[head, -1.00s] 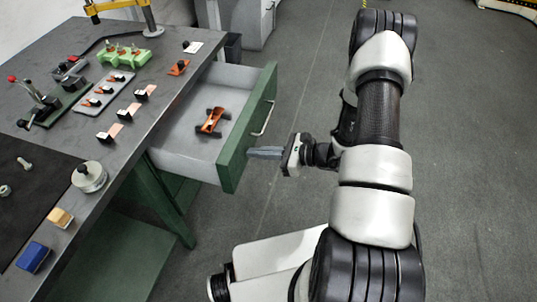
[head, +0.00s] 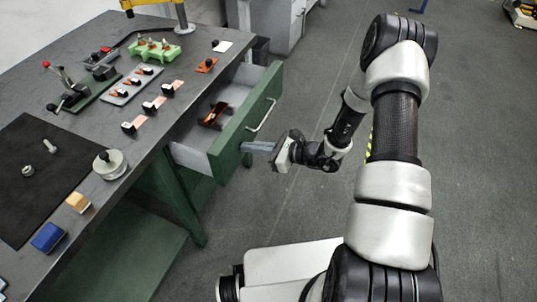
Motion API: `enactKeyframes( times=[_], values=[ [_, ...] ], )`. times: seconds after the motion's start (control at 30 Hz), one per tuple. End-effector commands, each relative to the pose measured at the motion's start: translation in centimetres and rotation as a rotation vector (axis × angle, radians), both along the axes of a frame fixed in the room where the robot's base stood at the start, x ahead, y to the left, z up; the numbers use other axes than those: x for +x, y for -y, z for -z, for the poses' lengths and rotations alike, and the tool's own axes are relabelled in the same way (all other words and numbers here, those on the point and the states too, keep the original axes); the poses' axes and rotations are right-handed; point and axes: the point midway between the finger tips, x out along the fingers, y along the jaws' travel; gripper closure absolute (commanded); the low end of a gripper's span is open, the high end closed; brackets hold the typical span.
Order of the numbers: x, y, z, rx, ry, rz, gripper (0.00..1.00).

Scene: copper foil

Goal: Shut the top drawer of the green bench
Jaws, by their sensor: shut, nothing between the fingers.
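The top drawer (head: 240,125) of the green bench (head: 182,195) stands partly open. Its green front has a light bar handle (head: 263,115), and its inside is grey. An orange and black toy-like part (head: 214,116) lies in the drawer, partly shaded near the bench edge. My gripper (head: 248,146) is shut and empty. Its fingertips point left at the outer face of the drawer front, below the handle's near end. They look close to or touching the front; I cannot tell which.
The dark bench top (head: 150,125) holds a green block (head: 155,50), a grey tray (head: 132,85), a lever device (head: 70,90), a round metal weight (head: 110,164) and a blue block (head: 48,237). Grey floor right of the drawer is free apart from my arm.

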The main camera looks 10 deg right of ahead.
Motion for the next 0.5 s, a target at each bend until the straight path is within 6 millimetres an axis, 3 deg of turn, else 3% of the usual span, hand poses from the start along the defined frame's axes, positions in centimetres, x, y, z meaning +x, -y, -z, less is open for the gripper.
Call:
enactKeyframes(
  times=[0.2, 0.5],
  values=[
    [3.1, -5.6, 0.2, 0.001, 0.004, -0.005, 1.00],
    [6.7, -11.8, 0.2, 0.002, 0.003, -0.004, 1.00]
  ],
)
